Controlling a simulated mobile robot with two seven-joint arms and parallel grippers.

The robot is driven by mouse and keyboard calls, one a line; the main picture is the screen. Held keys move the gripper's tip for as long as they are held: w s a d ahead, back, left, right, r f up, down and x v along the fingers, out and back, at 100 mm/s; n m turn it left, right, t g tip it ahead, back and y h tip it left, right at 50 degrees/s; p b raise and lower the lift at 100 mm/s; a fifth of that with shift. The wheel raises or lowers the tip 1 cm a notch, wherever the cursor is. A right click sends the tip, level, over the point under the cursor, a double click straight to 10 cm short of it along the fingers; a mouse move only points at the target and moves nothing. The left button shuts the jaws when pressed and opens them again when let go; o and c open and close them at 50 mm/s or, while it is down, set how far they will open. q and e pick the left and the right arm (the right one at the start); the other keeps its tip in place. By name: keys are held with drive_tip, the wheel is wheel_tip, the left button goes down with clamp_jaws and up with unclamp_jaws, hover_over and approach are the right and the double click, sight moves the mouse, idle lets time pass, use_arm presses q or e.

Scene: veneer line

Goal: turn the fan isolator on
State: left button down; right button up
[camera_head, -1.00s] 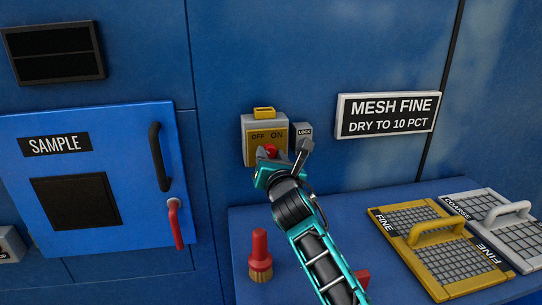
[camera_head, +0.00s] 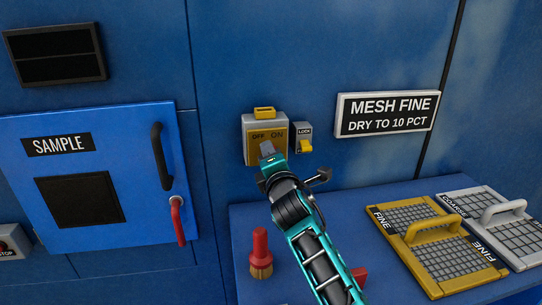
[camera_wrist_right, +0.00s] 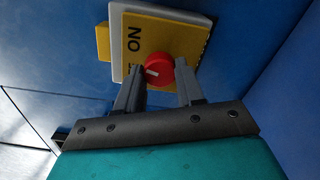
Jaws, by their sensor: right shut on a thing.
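The fan isolator (camera_head: 251,130) is a grey box with a yellow plate lettered OFF and ON on the blue wall. Its plate (camera_wrist_right: 187,45) also shows in the right wrist view, with ON readable and the other word mostly hidden by a finger. The red round knob (camera_wrist_right: 159,70) has a white mark on the side facing the lettering; which word it points at I cannot tell. My right gripper (camera_wrist_right: 159,88) is shut on the knob, one finger on each side. In the head view this gripper (camera_head: 268,152) hides the knob. My left gripper is not in view.
A LOCK box with a yellow switch (camera_head: 305,145) sits close right of the isolator. Below is a blue shelf (camera_head: 345,215) with a red-handled brush (camera_head: 260,255) and mesh screens (camera_head: 435,240). A SAMPLE door (camera_head: 130,215) is at left.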

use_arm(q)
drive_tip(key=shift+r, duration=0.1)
use_arm(e)
drive_tip(key=m, duration=0.6)
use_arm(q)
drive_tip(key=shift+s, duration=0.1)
use_arm(e)
drive_tip(key=shift+m, duration=0.3)
drive_tip(key=o, duration=1)
drive_tip(key=shift+o, duration=0.2)
